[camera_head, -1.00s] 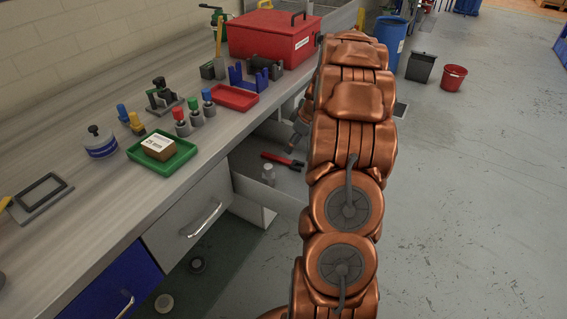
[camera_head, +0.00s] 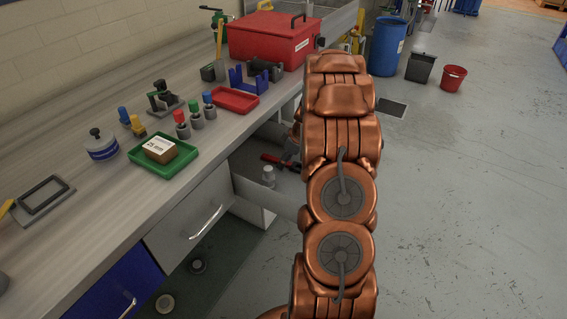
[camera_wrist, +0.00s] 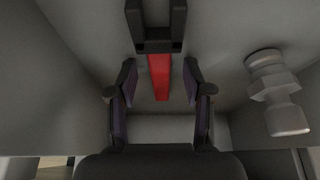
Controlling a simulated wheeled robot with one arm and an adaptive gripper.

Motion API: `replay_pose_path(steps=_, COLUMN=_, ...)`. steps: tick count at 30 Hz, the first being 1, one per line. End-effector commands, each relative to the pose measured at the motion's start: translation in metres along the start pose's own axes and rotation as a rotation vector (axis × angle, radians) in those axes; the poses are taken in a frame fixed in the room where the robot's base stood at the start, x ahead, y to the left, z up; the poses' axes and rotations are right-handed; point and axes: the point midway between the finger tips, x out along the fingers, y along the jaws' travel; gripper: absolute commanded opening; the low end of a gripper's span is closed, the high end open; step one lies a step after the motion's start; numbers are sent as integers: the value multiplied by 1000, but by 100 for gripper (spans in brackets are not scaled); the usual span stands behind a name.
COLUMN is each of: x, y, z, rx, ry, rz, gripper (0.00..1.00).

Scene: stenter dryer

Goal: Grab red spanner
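The red spanner lies in the open drawer. In the head view its red handle (camera_head: 271,158) shows beside my arm, and its other end is partly hidden. In the wrist view the spanner (camera_wrist: 159,76) runs up and down the picture, with a dark forked head at the top and a red handle below. My gripper (camera_wrist: 160,74) is open, one finger on each side of the handle in the picture. I see gaps between the fingers and the handle. How far the fingertips are above the drawer floor I cannot tell. In the head view my arm mostly hides the gripper.
Drawer walls (camera_wrist: 38,85) rise close around my gripper. The bench top (camera_head: 75,222) above holds trays, small parts and a red toolbox (camera_head: 270,42).

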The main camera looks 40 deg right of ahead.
Motion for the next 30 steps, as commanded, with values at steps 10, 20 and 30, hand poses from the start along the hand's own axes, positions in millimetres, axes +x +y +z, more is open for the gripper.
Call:
replay_pose_path(steps=10, x=0, y=0, z=0, rx=0, ry=0, rz=0, gripper=11)
replay_pose_path(steps=20, x=0, y=0, z=0, rx=0, ry=0, rz=0, gripper=0)
replay_pose_path(steps=30, x=-10, y=1, z=-5, rx=-3, ry=2, rz=3, gripper=0)
